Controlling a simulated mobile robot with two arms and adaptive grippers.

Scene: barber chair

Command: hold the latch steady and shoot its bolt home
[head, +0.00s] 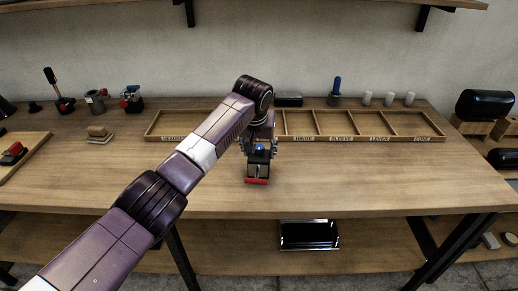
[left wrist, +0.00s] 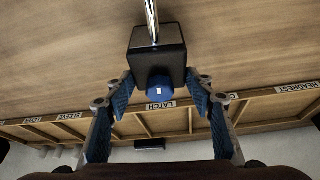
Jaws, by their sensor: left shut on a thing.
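The latch (head: 257,171) is a small black block with a blue knob on top and a red end facing me, near the middle of the bench. In the left wrist view, the black block (left wrist: 158,47) has a blue knob (left wrist: 159,88) and a shiny metal rod, seemingly the bolt (left wrist: 152,18), sticking out away from the knob. My left gripper (head: 260,147) is shut on the latch, its blue-padded fingers (left wrist: 160,77) on either side of the block. The fingers partly hide it in the head view. My right gripper is not in view.
A labelled wooden compartment tray (head: 360,138) runs along the bench behind the latch. Small tools and a clamp (head: 131,99) stand at the back left. A wooden board with a red-topped piece (head: 14,152) lies far left. The bench front (head: 350,185) is clear.

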